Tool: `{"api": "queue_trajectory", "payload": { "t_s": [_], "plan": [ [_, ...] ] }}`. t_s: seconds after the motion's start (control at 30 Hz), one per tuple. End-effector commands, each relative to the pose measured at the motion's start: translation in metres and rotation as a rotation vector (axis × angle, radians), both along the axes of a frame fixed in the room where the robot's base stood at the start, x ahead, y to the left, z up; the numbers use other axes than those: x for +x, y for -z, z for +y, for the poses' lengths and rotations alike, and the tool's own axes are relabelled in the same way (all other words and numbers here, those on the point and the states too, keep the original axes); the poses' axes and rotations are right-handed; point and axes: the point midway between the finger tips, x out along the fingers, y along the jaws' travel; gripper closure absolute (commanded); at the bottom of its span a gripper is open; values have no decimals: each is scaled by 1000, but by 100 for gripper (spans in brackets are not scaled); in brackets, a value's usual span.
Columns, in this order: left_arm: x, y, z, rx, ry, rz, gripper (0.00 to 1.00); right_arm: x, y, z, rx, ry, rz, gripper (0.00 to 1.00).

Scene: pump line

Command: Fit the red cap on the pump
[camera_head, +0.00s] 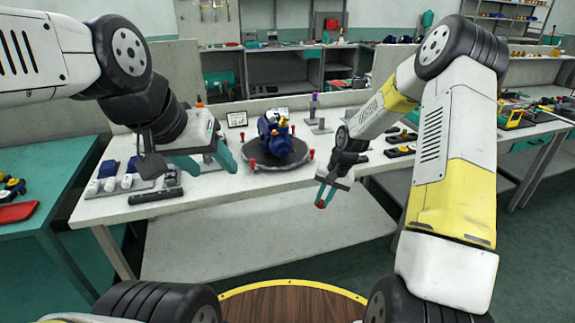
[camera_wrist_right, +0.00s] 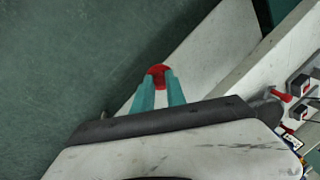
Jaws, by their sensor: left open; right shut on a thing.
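In the right wrist view the red cap (camera_wrist_right: 158,70) sticks out past the tips of the right gripper (camera_wrist_right: 158,84). My left gripper (camera_head: 208,166) is open and empty, left of the pump. The pump is not in the right wrist view.
Several red-topped pegs (camera_head: 252,164) stand around the plate. White and blue parts (camera_head: 110,184) and a black bar (camera_head: 155,196) lie at the bench's left. A purple-topped item (camera_head: 314,104) stands behind the pump. Black-and-yellow parts (camera_head: 402,150) lie on the right. The bench front is bare.

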Motion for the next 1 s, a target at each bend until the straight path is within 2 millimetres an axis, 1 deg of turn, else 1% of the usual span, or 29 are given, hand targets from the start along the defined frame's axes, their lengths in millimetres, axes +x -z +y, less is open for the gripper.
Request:
{"api": "queue_trajectory", "payload": {
  "t_s": [0.03, 0.3, 0.4, 0.77, 0.87, 1.0],
  "plan": [
    [0, 0, 0, 0, 0, 0, 44, 10, 5, 3, 39, 35, -17, 100],
    [0, 0, 0, 0, 0, 0, 44, 58, 15, 32, 241, 219, -162, 100],
    [0, 0, 0, 0, 0, 0, 44, 71, 15, 40, 297, 270, -218, 100],
    [0, 0, 0, 0, 0, 0, 44, 104, 16, 62, 471, 427, -410, 100],
    [0, 0, 0, 0, 0, 0, 44, 114, 15, 71, 535, 480, -494, 100],
    [0, 0, 0, 0, 0, 0, 44, 130, 11, 82, 637, 566, -656, 100]
  ]
}}
